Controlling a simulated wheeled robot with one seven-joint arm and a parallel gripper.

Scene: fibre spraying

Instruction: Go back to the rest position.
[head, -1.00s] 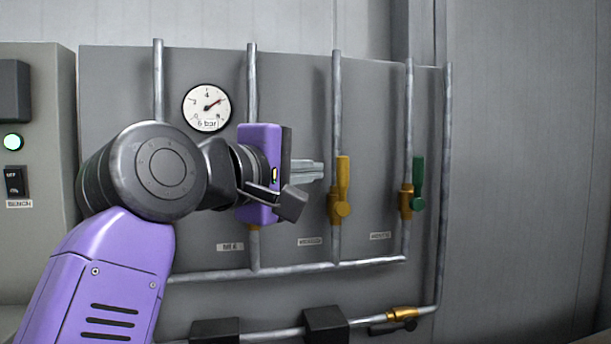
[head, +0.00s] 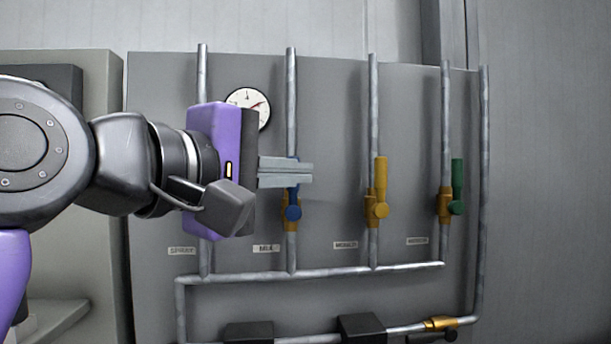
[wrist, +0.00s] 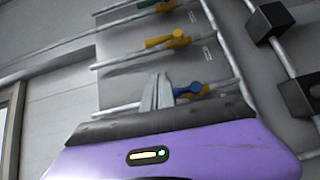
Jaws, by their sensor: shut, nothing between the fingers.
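My gripper (head: 286,171) has a purple body and light grey fingers, which are shut with nothing between them. In the head view it points right, in front of the grey panel and overlapping the blue valve (head: 292,207) on the second pipe. I cannot tell from the head view how far the fingers are from the panel. In the wrist view the closed fingers (wrist: 158,92) appear beside the blue valve handle (wrist: 188,89). Part of the blue valve is hidden behind the fingers in the head view.
The grey panel (head: 335,130) also carries a yellow valve (head: 377,195), a green-handled valve (head: 456,190) and a pressure gauge (head: 250,105) partly covered by my gripper. Black blocks (head: 362,327) sit along the bottom pipe. A plain wall (head: 540,180) lies open at the right.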

